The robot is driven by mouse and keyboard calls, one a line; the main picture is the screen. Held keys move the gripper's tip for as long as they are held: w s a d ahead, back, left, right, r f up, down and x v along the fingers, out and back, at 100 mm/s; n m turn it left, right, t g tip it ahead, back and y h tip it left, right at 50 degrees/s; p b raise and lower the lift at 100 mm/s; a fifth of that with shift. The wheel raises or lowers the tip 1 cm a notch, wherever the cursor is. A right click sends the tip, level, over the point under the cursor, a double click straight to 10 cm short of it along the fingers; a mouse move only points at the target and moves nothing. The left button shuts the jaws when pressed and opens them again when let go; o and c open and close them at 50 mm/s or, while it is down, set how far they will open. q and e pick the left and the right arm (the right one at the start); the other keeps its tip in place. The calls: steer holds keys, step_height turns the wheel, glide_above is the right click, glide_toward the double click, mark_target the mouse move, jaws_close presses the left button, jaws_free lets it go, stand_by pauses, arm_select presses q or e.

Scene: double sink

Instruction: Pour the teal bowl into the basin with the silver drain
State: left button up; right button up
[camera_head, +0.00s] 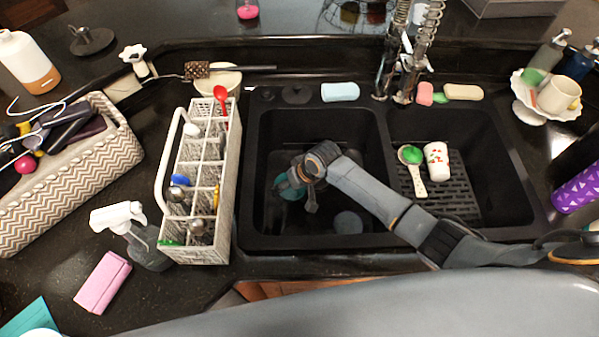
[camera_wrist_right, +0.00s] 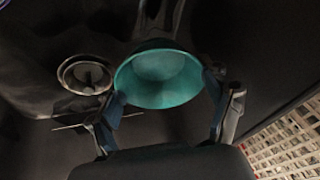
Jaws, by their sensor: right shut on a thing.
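The teal bowl (camera_head: 289,190) is down inside the left basin (camera_head: 266,222), partly hidden by my right gripper (camera_head: 301,190) in the head view. In the right wrist view the teal bowl (camera_wrist_right: 158,78) sits between the two fingers, its opening facing the camera. The right gripper is shut on it. I see no contents clearly inside the bowl. The round silver drain (camera_wrist_right: 85,75) lies in the basin floor beside the bowl in the wrist view. In the head view the drain (camera_head: 348,222) looks dim, right of the gripper. My left gripper is not in view.
A white utensil caddy (camera_head: 231,180) stands along the left basin's edge. The right basin holds a dark rack (camera_head: 460,203), a spoon (camera_head: 414,176) and a patterned white cup (camera_head: 437,161). The faucet (camera_head: 391,65) rises behind the divider. A spray bottle (camera_head: 140,240) stands left.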

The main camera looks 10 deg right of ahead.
steer(key=shift+s+a+r+h+p, duration=0.1)
steer(key=shift+a+h+p, duration=0.25)
steer(key=shift+a+h, duration=0.25)
steer(key=shift+h, duration=0.3)
steer(key=r+p, duration=0.4)
steer(key=r, duration=0.1)
steer(key=shift+a+p, duration=0.3)
steer(key=shift+p, duration=0.05)
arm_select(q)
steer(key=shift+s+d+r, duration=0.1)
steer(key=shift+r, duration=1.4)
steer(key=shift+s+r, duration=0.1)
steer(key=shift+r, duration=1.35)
arm_select(e)
steer(key=shift+h, duration=0.6)
steer(key=shift+s+a+r, duration=0.1)
steer(key=shift+a+r, duration=0.1)
steer(key=shift+r, duration=1.2)
steer(key=shift+a+r, duration=0.2)
steer(key=shift+r, duration=1.2)
